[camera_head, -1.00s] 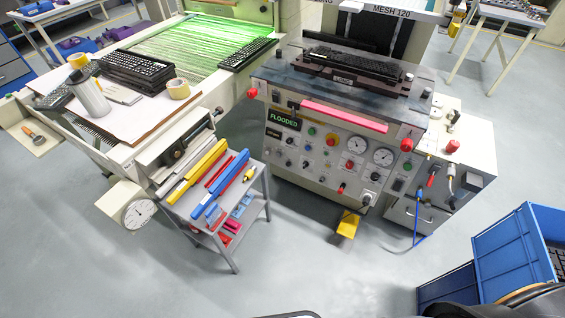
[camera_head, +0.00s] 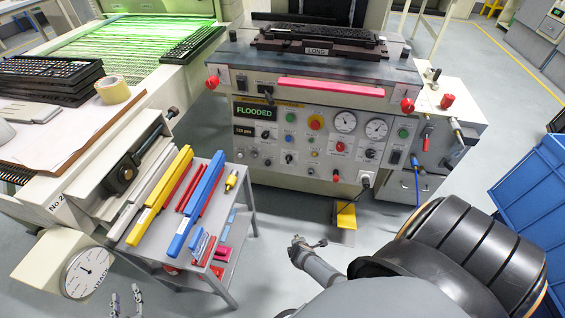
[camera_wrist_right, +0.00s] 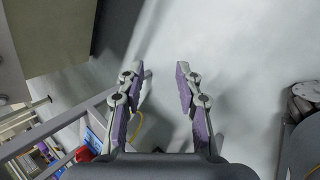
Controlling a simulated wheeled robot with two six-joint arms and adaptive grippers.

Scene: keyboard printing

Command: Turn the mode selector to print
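The machine's control panel (camera_head: 325,122) faces me with several knobs, buttons and two dials. Its green display (camera_head: 256,112) reads FLOODED. Black switches (camera_head: 266,93) sit on the upper strip, and small knobs (camera_head: 289,157) sit below. The labels are too small to tell which is the mode selector. My left gripper (camera_head: 126,301) shows at the bottom left edge, its two fingers apart, empty, far from the panel. My right gripper (camera_wrist_right: 157,72) is open and empty in the right wrist view, over grey floor. No gripper touches the panel.
A tool cart (camera_head: 243,240) with coloured squeegees stands before the panel's left side. A yellow pedal (camera_head: 346,215) is on the floor below the panel. Red knobs (camera_head: 407,105) stick out at the panel's sides. Blue crates (camera_head: 530,190) stand at right.

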